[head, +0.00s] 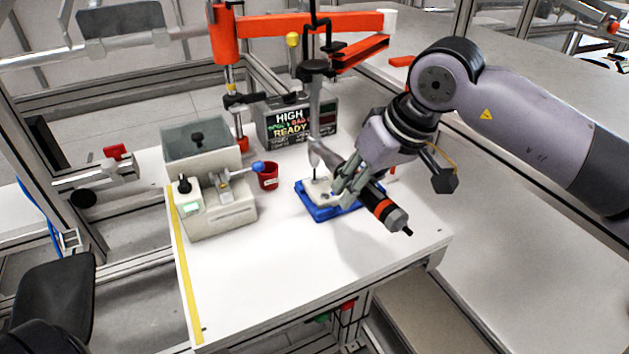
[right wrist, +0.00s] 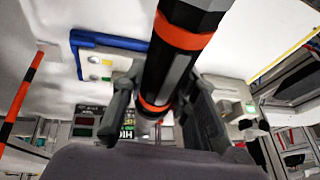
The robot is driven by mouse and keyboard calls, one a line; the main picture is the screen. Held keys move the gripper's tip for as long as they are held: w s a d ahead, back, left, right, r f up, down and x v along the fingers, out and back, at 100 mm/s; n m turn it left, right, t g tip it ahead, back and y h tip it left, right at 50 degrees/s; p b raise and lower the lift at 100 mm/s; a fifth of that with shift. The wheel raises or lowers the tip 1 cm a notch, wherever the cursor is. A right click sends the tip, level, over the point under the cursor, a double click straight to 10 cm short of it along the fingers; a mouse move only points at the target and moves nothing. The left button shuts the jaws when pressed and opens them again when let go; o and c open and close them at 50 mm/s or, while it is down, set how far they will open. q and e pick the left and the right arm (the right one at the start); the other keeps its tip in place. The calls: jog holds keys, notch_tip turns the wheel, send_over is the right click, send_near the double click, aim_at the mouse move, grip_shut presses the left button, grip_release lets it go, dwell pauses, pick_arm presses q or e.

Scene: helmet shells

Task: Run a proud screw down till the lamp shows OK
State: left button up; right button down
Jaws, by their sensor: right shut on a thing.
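My right gripper (head: 348,186) is shut around a dark driver (head: 378,205) with orange bands, held tilted above the table. In the right wrist view, the driver (right wrist: 172,60) runs between both fingers (right wrist: 162,108). A pale plate (head: 318,190) lies in a blue tray (head: 322,214) just beneath and left of the gripper, partly covered by it. A slender grey upright (head: 315,115) with a thin dark tip stands over the plate; contact cannot be told. Individual screws are too small to tell. My left gripper is not in view.
A grey machine (head: 215,215) with a blue-knobbed lever and a red cup (head: 268,178) stand left of the tray. An orange jointed arm (head: 300,22) reaches over the back. The white table (head: 290,270) is clear at the front, with yellow tape along its left edge.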

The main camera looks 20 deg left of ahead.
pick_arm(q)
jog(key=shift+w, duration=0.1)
pick_arm(e)
jog(key=shift+f, duration=0.15)
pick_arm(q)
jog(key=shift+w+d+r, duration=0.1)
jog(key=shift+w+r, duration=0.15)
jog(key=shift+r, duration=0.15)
pick_arm(e)
jog(key=shift+f, duration=0.1)
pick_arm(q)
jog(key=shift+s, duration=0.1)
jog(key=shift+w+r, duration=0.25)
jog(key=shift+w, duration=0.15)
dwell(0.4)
